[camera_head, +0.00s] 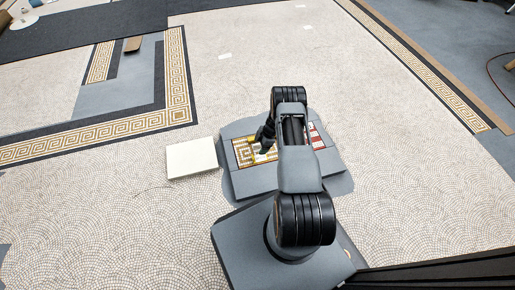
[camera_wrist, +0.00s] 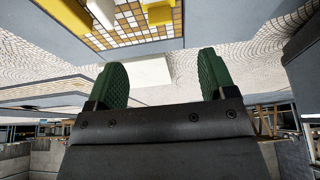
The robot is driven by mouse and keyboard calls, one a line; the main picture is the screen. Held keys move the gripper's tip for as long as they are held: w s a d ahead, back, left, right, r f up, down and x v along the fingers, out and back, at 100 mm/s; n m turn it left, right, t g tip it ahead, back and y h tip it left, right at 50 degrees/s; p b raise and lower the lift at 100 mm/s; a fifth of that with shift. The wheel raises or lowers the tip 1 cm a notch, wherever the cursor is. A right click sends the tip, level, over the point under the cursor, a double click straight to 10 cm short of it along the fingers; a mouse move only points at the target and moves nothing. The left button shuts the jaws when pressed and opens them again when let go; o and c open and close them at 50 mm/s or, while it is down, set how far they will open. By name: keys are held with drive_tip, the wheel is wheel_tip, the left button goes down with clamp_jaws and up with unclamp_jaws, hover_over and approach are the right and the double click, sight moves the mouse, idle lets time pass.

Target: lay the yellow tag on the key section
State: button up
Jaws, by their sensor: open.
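A tiled panel in yellow-brown and white (camera_head: 242,154) lies on the left part of a grey board, mostly behind my arm. A small yellow piece (camera_head: 252,140) shows at its far edge, close to my gripper (camera_head: 264,146). In the wrist view the tiled panel (camera_wrist: 130,32) is at the top, with yellow pieces at its left (camera_wrist: 68,12) and right (camera_wrist: 159,15) and a white piece (camera_wrist: 101,12) between them. I cannot tell which yellow piece is the tag, or whether this panel is the key section. My gripper (camera_wrist: 163,64) is open, with nothing between its green fingers.
The grey board (camera_head: 240,184) also bears a red and white panel (camera_head: 315,137) on the right, partly hidden by my arm. A white slab (camera_head: 192,158) lies left of the board. The mosaic floor (camera_head: 110,205) is clear further left.

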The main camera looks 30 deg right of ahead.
drive_tip(key=a+r+m+h, duration=0.1)
drive_tip(key=a+r+m, duration=0.25)
drive_tip(key=r, duration=1.25)
drive_tip(key=a+r+m+h, duration=0.1)
drive_tip(key=a+r+m, duration=0.3)
drive_tip(key=r, duration=1.1)
drive_tip(key=s+a+r+m+t+h, duration=0.1)
drive_tip(key=s+a+r+m, duration=0.2)
drive_tip(key=s+r, duration=0.4)
drive_tip(key=s+a+r+m+h, duration=0.1)
drive_tip(key=s+a+r+m, duration=0.3)
drive_tip(key=s, duration=1)
wheel_tip(320, 180, up, 3)
drive_tip(key=shift+r+m+t, duration=0.1)
drive_tip(key=shift+m+t, duration=0.3)
drive_tip(key=shift+m, duration=0.25)
drive_tip(key=shift+a, duration=0.1)
